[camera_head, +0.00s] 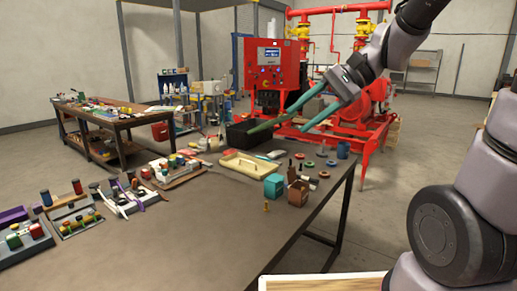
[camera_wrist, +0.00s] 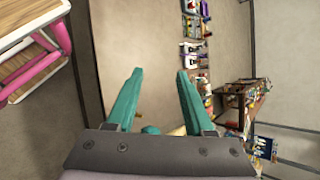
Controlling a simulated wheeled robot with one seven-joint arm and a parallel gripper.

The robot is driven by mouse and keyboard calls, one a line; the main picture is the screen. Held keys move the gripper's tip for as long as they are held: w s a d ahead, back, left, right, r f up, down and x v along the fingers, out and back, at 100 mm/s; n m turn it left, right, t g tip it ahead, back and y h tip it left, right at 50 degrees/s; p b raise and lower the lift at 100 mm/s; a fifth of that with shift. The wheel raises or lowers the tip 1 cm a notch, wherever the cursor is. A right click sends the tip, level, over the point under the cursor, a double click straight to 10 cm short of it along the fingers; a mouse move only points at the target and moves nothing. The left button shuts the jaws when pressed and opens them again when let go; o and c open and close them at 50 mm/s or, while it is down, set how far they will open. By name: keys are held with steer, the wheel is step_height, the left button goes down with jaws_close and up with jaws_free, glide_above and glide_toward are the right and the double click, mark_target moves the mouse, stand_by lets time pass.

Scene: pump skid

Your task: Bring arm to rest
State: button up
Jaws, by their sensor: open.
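My gripper (camera_head: 296,115) is raised in the air at the upper middle of the head view, in front of the red pump skid and above the far end of the near workbench. Its two long teal fingers are spread apart with nothing between them. My arm comes in from the right side of the head view.
The near workbench (camera_head: 250,222) holds several small parts, a shallow wooden tray (camera_head: 250,165), a dark bin (camera_head: 240,138) and a teal box (camera_head: 274,186). A red pump skid (camera_head: 272,65) stands behind. A second bench (camera_head: 115,122) is at left. Open floor lies right of the near bench.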

steer(key=s+d+r+n+t+h, duration=0.1)
steer(key=s+d+r+t+h, duration=0.1)
steer(key=d, duration=0.5)
steer(key=s+d+r+n+t+h, duration=0.1)
steer(key=d+r+n+t+h, duration=0.1)
steer(key=d+t+h, duration=0.2)
steer(key=d+h, duration=0.2)
steer(key=d, duration=0.1)
steer(key=shift+s+d+r+t, duration=0.25)
steer(key=shift+s+r+t, duration=0.05)
steer(key=shift+s+r, duration=0.1)
